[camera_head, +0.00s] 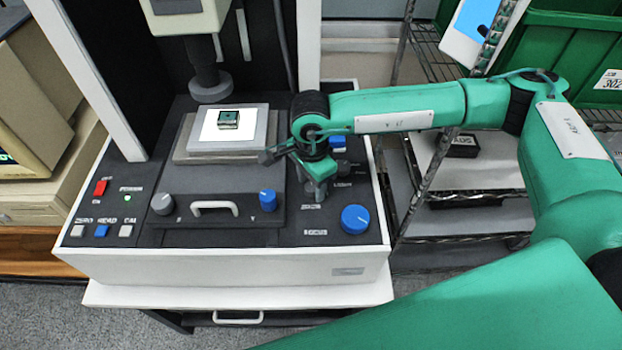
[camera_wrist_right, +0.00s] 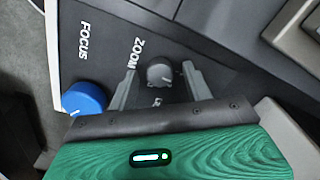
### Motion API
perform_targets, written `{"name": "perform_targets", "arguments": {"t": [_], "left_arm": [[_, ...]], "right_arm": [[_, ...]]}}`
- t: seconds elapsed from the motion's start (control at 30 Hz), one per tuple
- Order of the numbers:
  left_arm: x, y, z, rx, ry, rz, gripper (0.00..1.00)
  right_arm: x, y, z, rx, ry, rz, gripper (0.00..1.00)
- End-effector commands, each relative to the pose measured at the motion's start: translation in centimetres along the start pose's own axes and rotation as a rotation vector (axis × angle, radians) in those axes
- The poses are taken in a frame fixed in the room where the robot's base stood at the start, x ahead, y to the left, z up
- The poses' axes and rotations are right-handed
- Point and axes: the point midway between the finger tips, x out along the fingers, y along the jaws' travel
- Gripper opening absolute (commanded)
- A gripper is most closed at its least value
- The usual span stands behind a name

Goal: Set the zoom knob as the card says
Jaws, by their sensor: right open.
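The zoom knob (camera_wrist_right: 160,75) is a grey round knob with a white pointer line, beside the ZOOM label in the right wrist view. My right gripper (camera_wrist_right: 162,82) is open, its two fingers on either side of the knob; I cannot tell whether they touch it. In the head view my right gripper (camera_head: 320,196) points down over the right part of the machine's panel and hides the zoom knob. I cannot make out the card in either view. My left gripper is not in view.
A blue focus knob (camera_head: 355,219) stands close by at the panel's front right; it also shows in the right wrist view (camera_wrist_right: 84,97). The stage (camera_head: 262,128) holds a small green part (camera_head: 229,119). Blue and grey stage knobs and a white handle (camera_head: 214,208) sit left of my gripper.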

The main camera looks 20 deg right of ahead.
Motion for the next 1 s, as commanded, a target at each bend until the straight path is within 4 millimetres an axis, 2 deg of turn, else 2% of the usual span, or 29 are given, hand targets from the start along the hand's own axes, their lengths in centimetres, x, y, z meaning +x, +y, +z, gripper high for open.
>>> {"name": "perform_targets", "arguments": {"t": [0.27,0.5,0.77,1.0], "left_arm": [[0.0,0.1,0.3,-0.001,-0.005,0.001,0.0],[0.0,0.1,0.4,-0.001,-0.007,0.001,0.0],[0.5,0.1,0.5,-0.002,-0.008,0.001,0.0],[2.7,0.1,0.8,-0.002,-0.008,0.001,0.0]], "right_arm": [[0.2,0.0,0.0,0.0,-0.001,0.0,0.5],[0.2,0.0,0.0,0.0,-0.001,0.0,0.06],[0.3,0.0,0.0,0.02,-0.001,0.0,0.06],[0.7,0.0,0.1,0.126,-0.002,-0.002,0.06]]}}
